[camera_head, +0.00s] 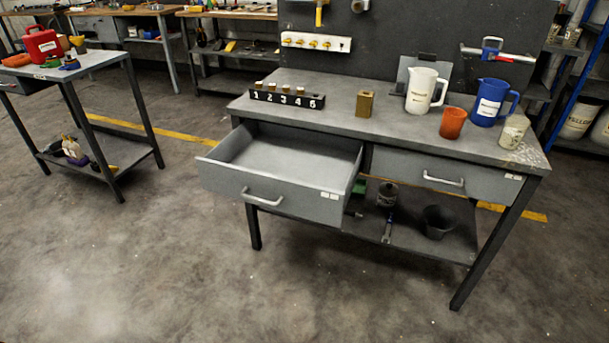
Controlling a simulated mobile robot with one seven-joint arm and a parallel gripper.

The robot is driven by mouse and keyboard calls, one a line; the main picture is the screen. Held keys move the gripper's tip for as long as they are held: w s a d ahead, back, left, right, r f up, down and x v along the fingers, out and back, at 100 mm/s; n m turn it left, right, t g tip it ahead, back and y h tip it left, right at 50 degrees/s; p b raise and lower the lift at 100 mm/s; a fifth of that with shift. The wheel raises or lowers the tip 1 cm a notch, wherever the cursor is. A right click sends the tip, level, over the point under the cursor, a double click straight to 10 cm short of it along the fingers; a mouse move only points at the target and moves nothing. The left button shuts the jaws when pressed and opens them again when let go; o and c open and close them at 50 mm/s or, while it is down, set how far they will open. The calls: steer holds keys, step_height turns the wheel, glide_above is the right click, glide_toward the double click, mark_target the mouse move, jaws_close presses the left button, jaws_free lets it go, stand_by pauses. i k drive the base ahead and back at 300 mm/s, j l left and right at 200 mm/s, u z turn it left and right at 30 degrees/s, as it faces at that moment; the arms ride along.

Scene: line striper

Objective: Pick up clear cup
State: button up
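A small pale, translucent-looking cup with a label (514,131) stands upright at the right front of the grey workbench top (345,118). It looks most like the clear cup, though the label is too small to read. An orange-red cup (453,123) stands to its left. A blue pitcher (488,103) with a pale label stands just behind it. A white pitcher (421,90) stands further left. My gripper is not in view.
The bench's left drawer (290,155) is pulled open and looks empty; the right drawer (440,177) is shut. A numbered rack (287,98) and a brass-coloured block (365,103) stand on top. The lower shelf holds a dark bucket (437,222). Floor in front is clear.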

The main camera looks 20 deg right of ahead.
mark_target(515, 128)
steer(key=z, duration=1.5)
